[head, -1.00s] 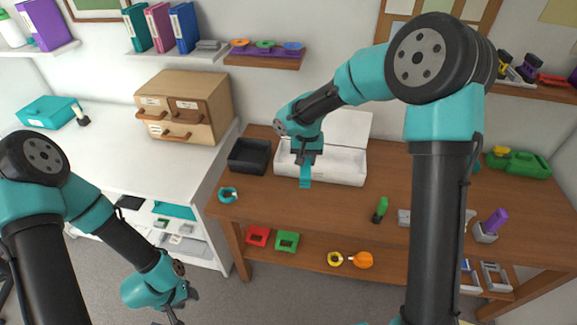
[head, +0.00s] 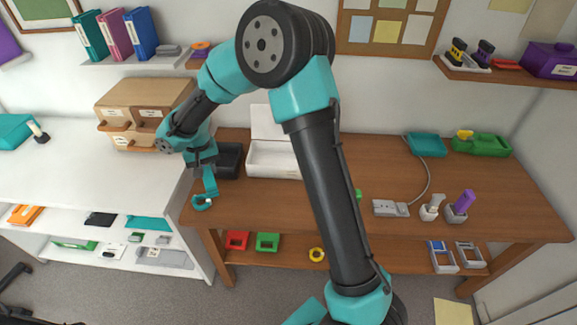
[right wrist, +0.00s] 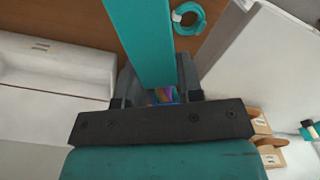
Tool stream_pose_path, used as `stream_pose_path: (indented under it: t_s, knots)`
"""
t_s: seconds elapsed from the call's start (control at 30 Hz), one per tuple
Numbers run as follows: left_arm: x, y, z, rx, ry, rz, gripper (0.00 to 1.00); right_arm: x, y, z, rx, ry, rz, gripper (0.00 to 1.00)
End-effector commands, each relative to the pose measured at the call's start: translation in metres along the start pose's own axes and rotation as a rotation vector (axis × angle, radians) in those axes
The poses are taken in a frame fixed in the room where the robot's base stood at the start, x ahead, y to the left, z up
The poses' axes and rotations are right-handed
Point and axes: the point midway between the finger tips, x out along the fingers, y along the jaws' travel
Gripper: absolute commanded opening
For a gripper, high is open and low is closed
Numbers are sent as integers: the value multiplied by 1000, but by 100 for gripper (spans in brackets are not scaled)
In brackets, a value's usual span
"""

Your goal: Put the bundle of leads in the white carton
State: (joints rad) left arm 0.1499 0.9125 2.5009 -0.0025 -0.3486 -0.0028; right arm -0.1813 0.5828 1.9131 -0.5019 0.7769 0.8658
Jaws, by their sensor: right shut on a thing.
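The white carton (head: 263,158) stands open with its lid up at the back of the brown desk, partly behind my right arm; it also shows in the right wrist view (right wrist: 55,78). My right gripper (head: 206,168) is shut on a flat teal strip (head: 210,182), which also shows in the right wrist view (right wrist: 140,40). A small multicoloured patch shows between the jaws. A teal ring with a pale tag (head: 202,203) lies by the desk's left edge, close below the strip. I cannot tell whether the strip or ring is the bundle of leads. My left gripper is out of view.
A black tray (head: 230,160) stands left of the carton, partly behind my gripper. A tan drawer unit (head: 140,95) is on the white counter at left. A grey power strip (head: 388,208), a purple item (head: 464,202) and a green case (head: 482,145) are at right.

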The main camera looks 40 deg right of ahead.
Motion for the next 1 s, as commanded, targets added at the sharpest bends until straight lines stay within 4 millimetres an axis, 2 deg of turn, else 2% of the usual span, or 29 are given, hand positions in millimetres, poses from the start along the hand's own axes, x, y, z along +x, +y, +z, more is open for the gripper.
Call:
stream_pose_path:
  t_s: [0.03, 0.1, 0.17, 0.27, 0.37, 0.57, 0.8, 1.0]
  knots:
    - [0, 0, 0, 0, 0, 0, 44, 0, 0, 0, 0, 0, 0, 6]
    - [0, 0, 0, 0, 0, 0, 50, 0, 0, 0, -1, 0, 0, 6]
    - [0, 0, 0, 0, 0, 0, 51, 0, 2, -2, -6, 0, -1, 6]
    - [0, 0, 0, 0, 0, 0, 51, 2, 11, -6, -30, -1, -2, 6]
    - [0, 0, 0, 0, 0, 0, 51, 6, 28, -15, -78, -3, -6, 6]
    - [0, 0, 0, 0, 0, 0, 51, 17, 84, -39, -238, -5, -15, 6]
    - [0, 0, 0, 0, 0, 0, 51, 32, 166, -61, -465, -3, -21, 6]
    - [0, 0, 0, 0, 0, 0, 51, 44, 237, -71, -653, 1, -20, 6]
